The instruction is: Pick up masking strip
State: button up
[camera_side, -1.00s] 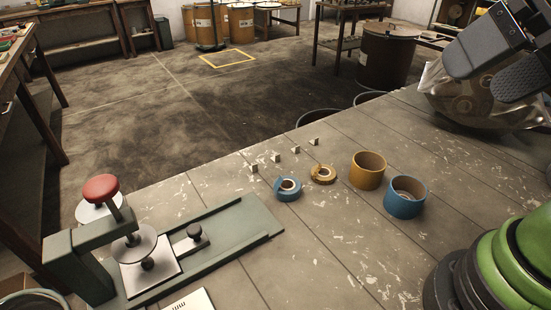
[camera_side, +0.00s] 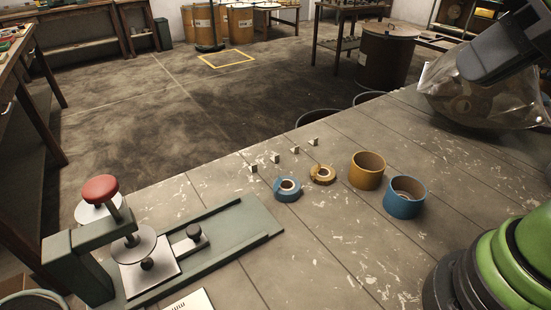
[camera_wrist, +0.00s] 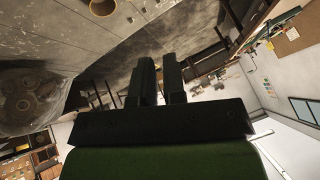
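No separate masking strip can be made out for certain. A blue tape roll (camera_side: 288,189) and a tan tape roll (camera_side: 322,174) lie flat on the bench in the side view. Beside them on the right stand a yellow ring (camera_side: 367,170) and a blue ring (camera_side: 405,197). My gripper (camera_side: 477,70) is at the upper right, in front of the clear bag and well apart from the rolls. In the wrist view its two dark fingers (camera_wrist: 160,72) stand apart with a narrow empty gap.
A clear bag (camera_side: 468,100) with round items inside lies at the bench's right. Several small blocks (camera_side: 276,159) sit in a row near the far edge. A green press fixture (camera_side: 235,235) with a red knob (camera_side: 100,189) stands at the left.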

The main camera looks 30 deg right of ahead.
jog(key=w+r+n+g, duration=0.2)
jog(key=w+n, duration=0.5)
jog(key=w, duration=0.4)
jog(key=n+g, duration=0.4)
jog(key=n, duration=1.2)
send_over(278, 155)
jog(key=shift+h, duration=0.3)
jog(key=f, duration=2.7)
jog(key=shift+s+d+f, duration=0.3)
jog(key=shift+s, duration=0.05)
jog(key=shift+w+a+f, duration=0.1)
jog(key=shift+f, duration=0.9)
jog(key=shift+w+a+f, duration=0.1)
jog(key=shift+w+f, duration=0.05)
jog(key=shift+f, duration=0.85)
jog(key=shift+w+a+f, duration=0.1)
jog(key=shift+f, duration=0.9)
